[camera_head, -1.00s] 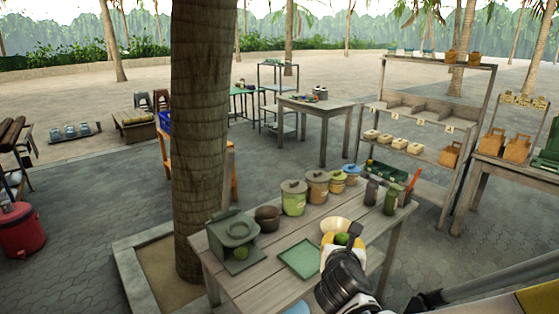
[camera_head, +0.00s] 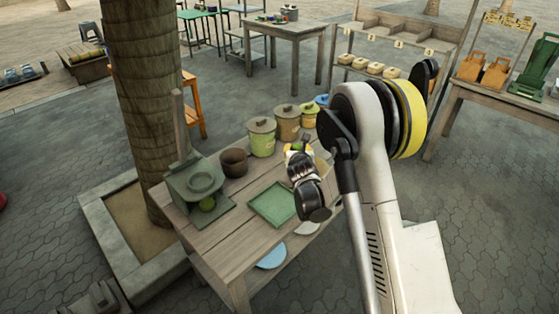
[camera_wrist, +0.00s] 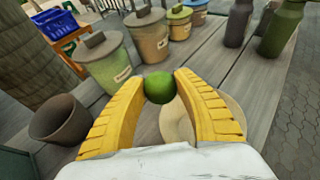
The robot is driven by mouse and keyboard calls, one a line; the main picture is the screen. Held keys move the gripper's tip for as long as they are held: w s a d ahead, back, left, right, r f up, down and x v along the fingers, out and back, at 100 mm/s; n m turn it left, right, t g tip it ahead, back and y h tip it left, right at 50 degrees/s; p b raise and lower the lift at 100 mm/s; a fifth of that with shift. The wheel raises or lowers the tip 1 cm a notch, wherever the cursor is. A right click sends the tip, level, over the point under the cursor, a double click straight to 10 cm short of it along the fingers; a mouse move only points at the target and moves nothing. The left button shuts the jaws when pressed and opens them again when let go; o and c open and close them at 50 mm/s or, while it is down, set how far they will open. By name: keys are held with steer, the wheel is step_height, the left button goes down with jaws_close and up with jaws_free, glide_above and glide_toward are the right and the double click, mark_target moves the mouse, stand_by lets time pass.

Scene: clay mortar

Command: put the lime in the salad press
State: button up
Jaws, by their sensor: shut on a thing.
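My gripper (camera_wrist: 160,95) is shut on a green lime (camera_wrist: 159,87), held between the tips of its yellow fingers. In the head view my gripper (camera_head: 300,149) is above the back of the wooden table, with the lime (camera_head: 305,141) at its tip. The salad press appears to be the grey-green device (camera_head: 181,186) with a round ring and an upright bar, at the table's left end.
A dark brown pot (camera_head: 234,162) stands between press and lidded canisters (camera_head: 262,138). A green square tray (camera_head: 272,204) lies at the front. A cream bowl (camera_wrist: 178,125) lies beneath my gripper. A tree trunk (camera_head: 150,100) rises behind the press.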

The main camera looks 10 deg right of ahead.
steer(key=b, duration=0.4)
glide_above(271, 170)
step_height(271, 170, down, 6)
steer(key=shift+f, duration=0.1)
step_height(271, 170, down, 4)
steer(key=shift+w+b, duration=0.1)
steer(key=shift+b, duration=0.8)
steer(key=o, duration=1.1)
